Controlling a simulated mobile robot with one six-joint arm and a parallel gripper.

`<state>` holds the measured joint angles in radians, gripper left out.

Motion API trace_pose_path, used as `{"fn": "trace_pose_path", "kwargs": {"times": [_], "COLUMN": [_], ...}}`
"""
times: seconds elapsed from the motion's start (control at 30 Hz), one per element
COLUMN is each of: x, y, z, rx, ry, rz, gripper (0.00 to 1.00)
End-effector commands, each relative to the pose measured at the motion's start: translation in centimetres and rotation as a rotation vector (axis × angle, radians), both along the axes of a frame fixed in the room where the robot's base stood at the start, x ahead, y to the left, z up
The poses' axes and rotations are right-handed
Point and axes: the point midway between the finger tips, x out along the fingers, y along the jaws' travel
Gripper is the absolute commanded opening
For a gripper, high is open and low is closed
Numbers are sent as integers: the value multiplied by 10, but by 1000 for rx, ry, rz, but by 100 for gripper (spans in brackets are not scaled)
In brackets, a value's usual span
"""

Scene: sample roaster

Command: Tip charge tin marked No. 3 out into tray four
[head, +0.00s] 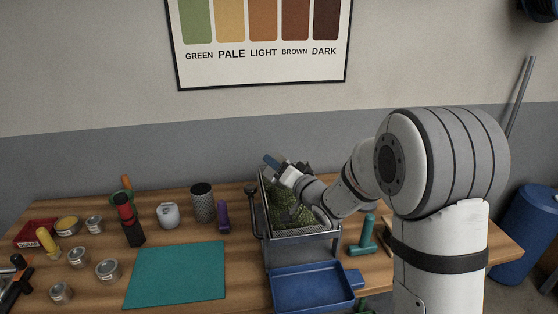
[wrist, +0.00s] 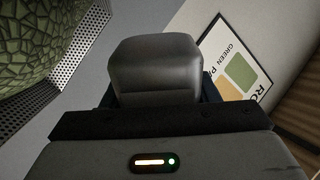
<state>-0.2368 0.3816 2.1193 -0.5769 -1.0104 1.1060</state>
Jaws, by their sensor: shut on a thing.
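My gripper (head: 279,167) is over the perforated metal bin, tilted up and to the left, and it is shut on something. In the wrist view a dark grey rounded block (wrist: 158,68) sits between the dark jaw parts; I cannot tell whether it is the tin. Several open metal tins stand at the left of the table, such as one in front (head: 107,270) and one farther back (head: 94,225). No number is readable on any of them. A blue tray (head: 310,291) lies in front of the bin; I see no number on it, and it looks empty.
The perforated bin (head: 305,233) holds a green, crackle-patterned mass (head: 288,212), also at the wrist view's upper left (wrist: 30,40). A teal mat (head: 177,274) lies bare.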

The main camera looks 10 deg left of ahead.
Motion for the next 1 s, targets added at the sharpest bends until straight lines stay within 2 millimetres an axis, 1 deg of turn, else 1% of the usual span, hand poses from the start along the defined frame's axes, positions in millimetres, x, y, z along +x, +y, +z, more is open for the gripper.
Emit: {"fn": "trace_pose_path", "kwargs": {"times": [0.07,0.37,0.63,1.0], "x": [-1,2,8,15], "y": [1,-2,-9,-16], "z": [3,-10,-18,-11], "rx": [67,397,677,892], "ry": [61,349,593,778], "rz": [1,0,0,2], "gripper": [27,27,27,27]}}
